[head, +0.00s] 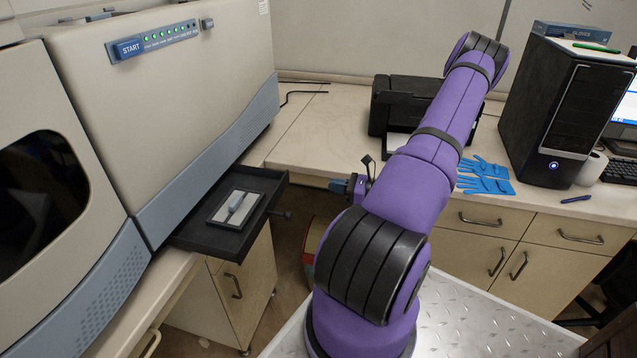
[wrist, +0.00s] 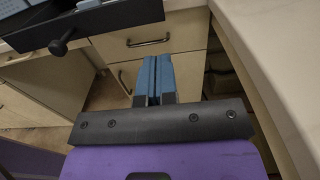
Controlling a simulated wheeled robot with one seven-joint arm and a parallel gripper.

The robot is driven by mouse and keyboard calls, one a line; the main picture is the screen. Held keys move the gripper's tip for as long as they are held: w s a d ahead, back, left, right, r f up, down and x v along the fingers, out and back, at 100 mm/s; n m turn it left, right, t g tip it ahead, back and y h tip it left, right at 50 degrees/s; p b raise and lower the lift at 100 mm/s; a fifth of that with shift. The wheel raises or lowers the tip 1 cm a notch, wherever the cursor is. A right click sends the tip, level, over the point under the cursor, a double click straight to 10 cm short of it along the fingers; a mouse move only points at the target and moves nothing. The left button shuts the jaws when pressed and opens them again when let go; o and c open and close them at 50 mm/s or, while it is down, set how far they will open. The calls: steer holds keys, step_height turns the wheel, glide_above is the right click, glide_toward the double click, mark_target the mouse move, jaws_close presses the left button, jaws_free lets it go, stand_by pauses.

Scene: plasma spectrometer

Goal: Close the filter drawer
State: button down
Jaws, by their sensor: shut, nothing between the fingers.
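The filter drawer (head: 256,221) is a black tray sticking out of the lower part of the large beige and blue-grey spectrometer (head: 170,90). In the wrist view the drawer front (wrist: 110,22) and the knob (wrist: 58,47) show at the upper left. My gripper (head: 339,187) is to the right of the knob and apart from it. Its blue fingers (wrist: 158,78) are together with nothing between them.
The spectrometer has a START button (head: 129,48) with green lights. A bench with drawers (head: 490,225) runs behind and right, bearing a black printer (head: 400,95), blue gloves (head: 485,178) and a black computer tower (head: 560,110). Open space lies between knob and gripper.

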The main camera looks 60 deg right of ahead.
mark_target(244, 174)
steer(key=x, duration=1.3)
steer(key=x, duration=1.8)
steer(key=shift+w+f, duration=0.15)
steer(key=shift+w, duration=0.1)
